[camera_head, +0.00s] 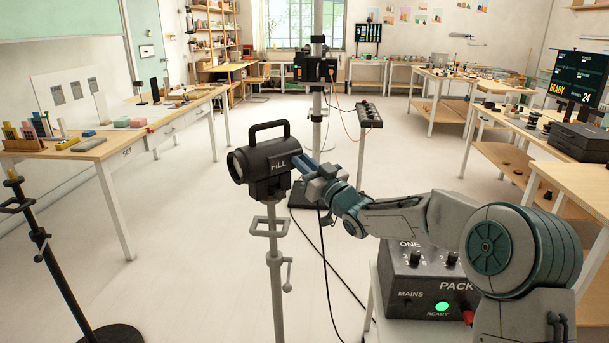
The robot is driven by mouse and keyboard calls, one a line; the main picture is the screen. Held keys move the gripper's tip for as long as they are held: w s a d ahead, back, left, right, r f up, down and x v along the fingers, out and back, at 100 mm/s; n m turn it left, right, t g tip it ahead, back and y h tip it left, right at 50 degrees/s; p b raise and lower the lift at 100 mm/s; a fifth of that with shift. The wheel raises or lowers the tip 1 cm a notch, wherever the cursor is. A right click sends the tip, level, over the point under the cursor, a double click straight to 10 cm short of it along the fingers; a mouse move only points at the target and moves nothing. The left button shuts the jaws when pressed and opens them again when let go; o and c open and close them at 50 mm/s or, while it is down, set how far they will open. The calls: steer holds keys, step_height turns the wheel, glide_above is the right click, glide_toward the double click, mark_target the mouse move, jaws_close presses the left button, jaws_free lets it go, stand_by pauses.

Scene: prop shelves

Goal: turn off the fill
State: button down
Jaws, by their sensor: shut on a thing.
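My gripper (303,162) has blue fingers and reaches in from the right to the lamp's right, rear side. It is shut on a part of the fill there. The fingertips and the gripped part are too small and covered to make out. The lamp's front lens faces left, so I cannot tell whether it is lit.
A dark power pack (400,284) with knobs, a MAINS label and a green READY light stands at the lower right, partly behind my arm. A black stand (40,235) is at left. Cables (325,270) cross the floor. Open floor (190,230) lies left of the lamp.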

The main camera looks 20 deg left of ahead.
stand_by(0.3)
steer(key=c, duration=1.4)
jaws_free()
steer(key=shift+o, duration=0.2)
steer(key=shift+d+f, duration=0.1)
steer(key=shift+d, duration=0.05)
steer(key=b+v, duration=0.2)
steer(key=v, duration=1.1)
steer(key=shift+s+d+f, duration=0.15)
steer(key=shift+d+f, duration=0.05)
